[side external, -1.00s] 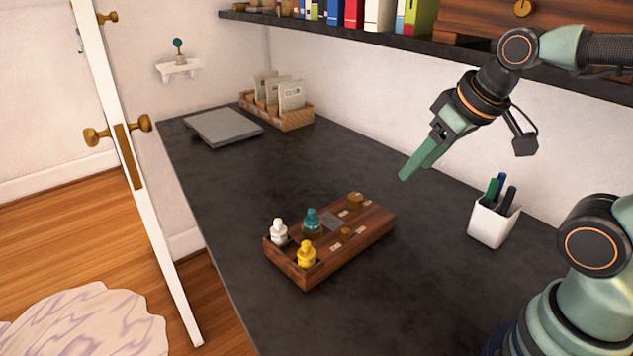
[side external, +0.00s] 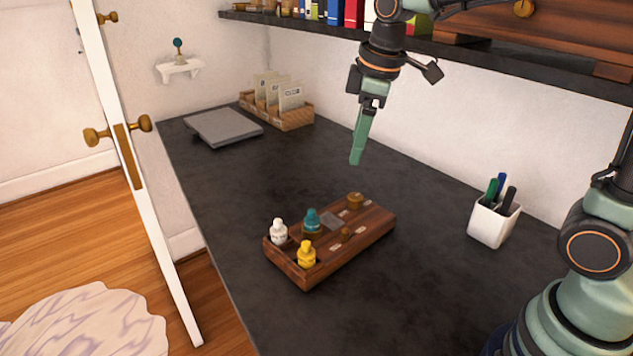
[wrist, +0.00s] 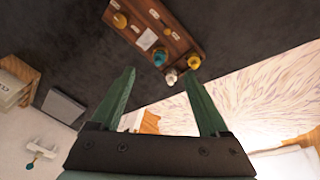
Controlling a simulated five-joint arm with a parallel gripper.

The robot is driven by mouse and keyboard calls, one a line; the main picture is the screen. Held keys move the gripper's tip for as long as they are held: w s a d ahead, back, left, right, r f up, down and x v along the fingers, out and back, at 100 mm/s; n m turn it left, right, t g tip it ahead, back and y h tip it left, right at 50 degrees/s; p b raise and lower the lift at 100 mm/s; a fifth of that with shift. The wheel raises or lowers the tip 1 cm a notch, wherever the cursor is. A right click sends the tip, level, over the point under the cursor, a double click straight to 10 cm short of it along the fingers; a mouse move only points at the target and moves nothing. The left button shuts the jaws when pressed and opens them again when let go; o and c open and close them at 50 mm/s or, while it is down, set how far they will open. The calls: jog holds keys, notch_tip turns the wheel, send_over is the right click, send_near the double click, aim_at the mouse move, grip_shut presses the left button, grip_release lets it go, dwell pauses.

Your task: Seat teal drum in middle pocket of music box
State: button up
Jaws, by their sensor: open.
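The music box (side external: 345,250) is a long brown wooden box on the dark desk; it also shows at the top of the wrist view (wrist: 183,40). The teal drum (side external: 312,219) stands upright at its left part, with a darker brownish area around its foot. I cannot tell which pocket it is in or how deep it sits. A white piece (side external: 278,231) and a yellow piece (side external: 306,253) stand at the box's left end. My gripper (side external: 356,162) points down, empty and open, above and behind the box. Its spread fingers (wrist: 161,75) show in the wrist view.
A white pen cup (side external: 492,225) stands right of the box. A grey flat slab (side external: 222,128) and a wooden card rack (side external: 280,117) lie at the far end. A dark shelf (side external: 470,54) runs above the desk along the wall. Desk around the box is clear.

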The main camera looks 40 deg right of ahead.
aim_at(311, 210)
jog(key=w+a+f+n+g, duration=0.1)
jog(key=w+f+n, duration=0.1)
jog(key=f, duration=0.3)
jog(key=w+a+f+n+g, duration=0.1)
jog(key=w+a+f+n, duration=0.1)
jog(key=w+f+n, duration=0.1)
jog(key=w+a+f+n, duration=0.1)
jog(key=w+f+n, duration=0.1)
jog(key=f, duration=0.4)
jog(key=shift+w+a+f+n+g, duration=0.15)
jog(key=shift+w+n+g, duration=0.05)
jog(key=shift+w, duration=0.2)
jog(key=shift+w+a+f+n+g, duration=0.15)
jog(key=shift+w+n+g, duration=0.05)
jog(key=shift+w, duration=0.2)
jog(key=shift+s+d+f, duration=0.1)
jog(key=shift+d+f, duration=0.1)
jog(key=shift+f, duration=1.15)
jog(key=shift+d+f, duration=0.15)
jog(key=shift+f, duration=1.2)
grip_shut()
